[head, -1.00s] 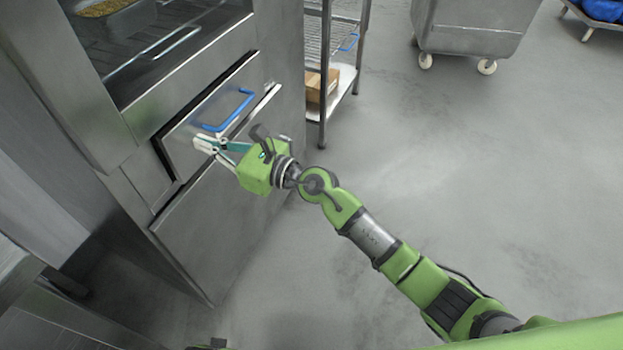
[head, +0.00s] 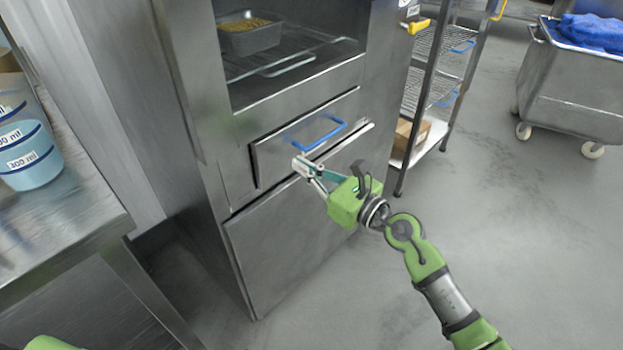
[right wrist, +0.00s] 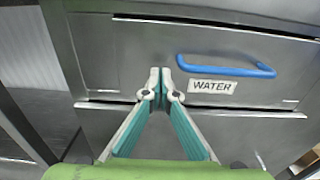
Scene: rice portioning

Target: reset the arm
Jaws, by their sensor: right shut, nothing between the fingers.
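My right gripper (head: 299,166) is in front of the steel cabinet, just below and left of a drawer's blue handle (head: 318,134). Its fingertips are together with nothing between them, and it is apart from the handle. In the right wrist view the closed fingers (right wrist: 160,80) point at the drawer front (right wrist: 130,50), left of the blue handle (right wrist: 225,67) and the WATER label (right wrist: 212,87). Only a bit of green, likely my left arm, shows at the bottom left of the head view; the left gripper is not seen.
A metal tray of grain (head: 248,40) sits on a rack in the cabinet's open bay. A wire shelf (head: 440,50) and a cart (head: 570,100) stand right. Open floor lies right.

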